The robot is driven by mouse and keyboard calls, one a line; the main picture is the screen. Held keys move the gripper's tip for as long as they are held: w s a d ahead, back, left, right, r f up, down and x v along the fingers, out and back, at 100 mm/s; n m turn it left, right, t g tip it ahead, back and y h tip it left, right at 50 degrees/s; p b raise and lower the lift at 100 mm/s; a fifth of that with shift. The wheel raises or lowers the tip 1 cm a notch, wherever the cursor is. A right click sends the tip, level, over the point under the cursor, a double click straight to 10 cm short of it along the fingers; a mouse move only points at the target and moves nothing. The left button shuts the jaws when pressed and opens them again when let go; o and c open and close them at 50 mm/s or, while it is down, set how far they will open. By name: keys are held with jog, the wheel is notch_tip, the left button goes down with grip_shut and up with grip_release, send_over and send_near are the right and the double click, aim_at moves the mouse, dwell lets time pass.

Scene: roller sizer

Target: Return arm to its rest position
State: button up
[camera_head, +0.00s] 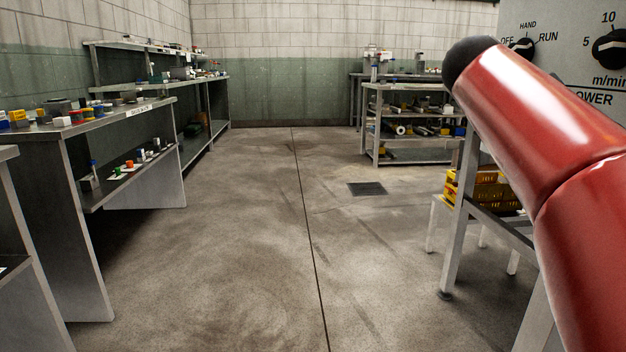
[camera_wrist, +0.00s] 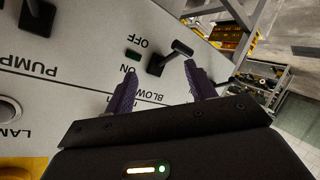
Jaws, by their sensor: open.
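In the wrist view my gripper (camera_wrist: 162,84) is open, with its two dark fingers apart. It is in front of a grey control panel (camera_wrist: 55,85) that appears tilted in this view. A black toggle switch (camera_wrist: 170,58) near OFF, ON and BLOW lettering shows between and beyond the fingertips. I see nothing held between the fingers, and I cannot tell whether they touch the panel. In the head view my red arm (camera_head: 540,130) reaches up at the right, close to the panel (camera_head: 575,35); my gripper is out of that view.
A metal stand (camera_head: 460,215) with a yellow crate (camera_head: 485,190) is below the panel. Workbenches with small parts (camera_head: 110,118) line the left wall. A shelf unit (camera_head: 415,125) stands at the back right. The middle of the concrete floor (camera_head: 250,230) is clear.

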jog(key=s+a+f+n+y, duration=0.2)
jog(key=s+a+f+y, duration=0.35)
jog(key=f, duration=0.55)
jog(key=s+a+f+n+y, duration=0.2)
jog(key=s+a+f, duration=0.5)
jog(key=a+f, duration=0.3)
jog(key=s+a+f+n+y, duration=0.2)
jog(key=s+a+f+y, duration=0.3)
jog(key=f, duration=0.7)
notch_tip(320, 180, up, 12)
jog(key=s+a+p, duration=0.1)
jog(key=p, duration=1.2)
jog(key=shift+s+r+t, duration=0.25)
jog(key=shift+s+t, duration=0.05)
jog(key=shift+a+h, duration=0.1)
jog(key=shift+h, duration=0.15)
